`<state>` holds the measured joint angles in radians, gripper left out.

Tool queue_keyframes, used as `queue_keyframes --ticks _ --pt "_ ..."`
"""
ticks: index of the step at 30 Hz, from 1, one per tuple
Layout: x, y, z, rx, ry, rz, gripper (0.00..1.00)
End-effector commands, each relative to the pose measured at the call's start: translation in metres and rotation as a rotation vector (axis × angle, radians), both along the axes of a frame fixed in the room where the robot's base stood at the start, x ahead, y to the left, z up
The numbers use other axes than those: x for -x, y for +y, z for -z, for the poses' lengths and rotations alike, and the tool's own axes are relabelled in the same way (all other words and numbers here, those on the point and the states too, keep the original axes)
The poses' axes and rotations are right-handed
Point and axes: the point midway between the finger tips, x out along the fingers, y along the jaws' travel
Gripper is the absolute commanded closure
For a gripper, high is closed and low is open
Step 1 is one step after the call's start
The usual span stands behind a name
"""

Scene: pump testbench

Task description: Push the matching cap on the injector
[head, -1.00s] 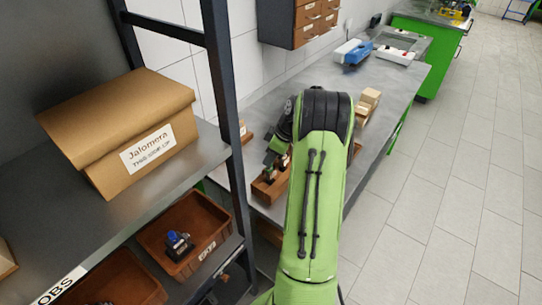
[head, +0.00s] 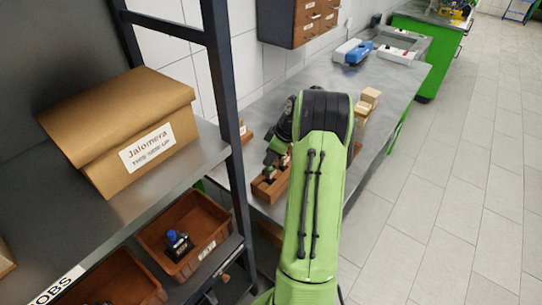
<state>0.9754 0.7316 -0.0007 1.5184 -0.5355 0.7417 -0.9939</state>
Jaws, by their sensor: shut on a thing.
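My gripper (head: 271,162) is low over the near end of the workbench, left of my green arm. It is shut on a small part, too small and too covered to make out as a cap. Right below it is a brown wooden holder (head: 266,190) with small upright parts in it. A small greenish part (head: 269,171) stands at the holder's left side, close under the fingers. I cannot tell whether the gripper touches it. The injector cannot be picked out clearly. My arm hides the holder's right side.
Light wooden blocks (head: 371,96) stand right of my arm. A blue-and-white device (head: 352,51) is farther back. The floor at right is clear.

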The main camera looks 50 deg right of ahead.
Motion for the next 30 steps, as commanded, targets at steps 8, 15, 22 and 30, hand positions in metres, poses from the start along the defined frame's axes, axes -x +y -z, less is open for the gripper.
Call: queue_keyframes --ticks 8,15,22,30 --pt "0.0 0.0 0.0021 0.0 0.0 0.0 1.0" --pt "0.0001 0.0 0.0033 0.0 0.0 0.0 0.7" --pt "0.0001 0.0 0.0032 0.0 0.0 0.0 0.46" --pt "0.0001 0.0 0.0032 0.0 0.0 0.0 0.24"
